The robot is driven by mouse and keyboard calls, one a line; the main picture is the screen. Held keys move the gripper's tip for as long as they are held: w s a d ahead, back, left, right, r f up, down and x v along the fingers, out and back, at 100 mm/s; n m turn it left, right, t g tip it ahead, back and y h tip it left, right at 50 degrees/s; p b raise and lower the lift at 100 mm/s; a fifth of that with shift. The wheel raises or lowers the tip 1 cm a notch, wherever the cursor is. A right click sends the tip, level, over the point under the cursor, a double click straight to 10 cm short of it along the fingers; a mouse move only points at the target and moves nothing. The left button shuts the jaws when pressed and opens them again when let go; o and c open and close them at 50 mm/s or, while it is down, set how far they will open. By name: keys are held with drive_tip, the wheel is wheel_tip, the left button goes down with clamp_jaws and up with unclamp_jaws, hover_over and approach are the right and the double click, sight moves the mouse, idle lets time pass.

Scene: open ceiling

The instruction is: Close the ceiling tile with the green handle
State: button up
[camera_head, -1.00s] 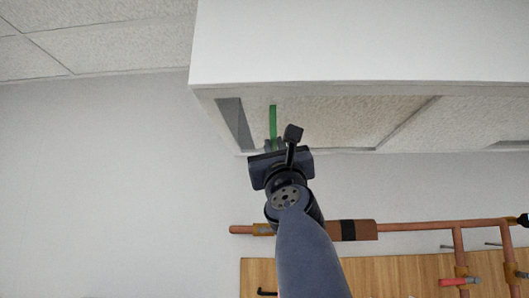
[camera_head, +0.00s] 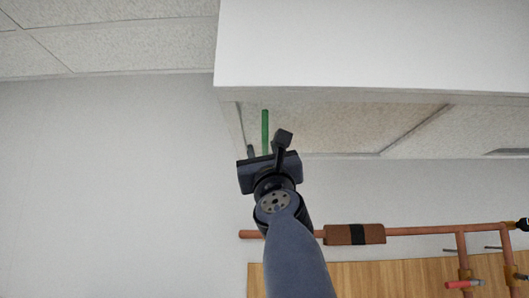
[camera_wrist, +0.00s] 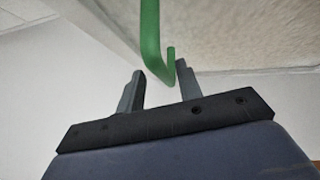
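The ceiling tile (camera_head: 345,125) is a speckled off-white panel on the underside of a white boxed ceiling section. Its left edge lies close to the frame's left side, with no wide grey gap showing there. The green handle (camera_head: 265,130) hangs from the tile near its left end. In the wrist view the handle (camera_wrist: 151,35) is a bent green rod with a hooked lower end. My gripper (camera_head: 263,153) is just below the handle. In the wrist view my gripper (camera_wrist: 160,82) is open, with the hook between or just beyond its fingertips; contact is unclear.
Copper pipes (camera_head: 430,231) with a brown sleeve (camera_head: 345,234) run along the wall at lower right, above a wooden board (camera_head: 390,279). Other ceiling tiles (camera_head: 125,45) are at upper left. The wall left of my arm is bare.

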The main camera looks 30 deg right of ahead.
drive_tip(key=shift+f, duration=0.1)
drive_tip(key=b+v, duration=0.7)
drive_tip(key=v, duration=0.3)
drive_tip(key=shift+s+f, duration=0.25)
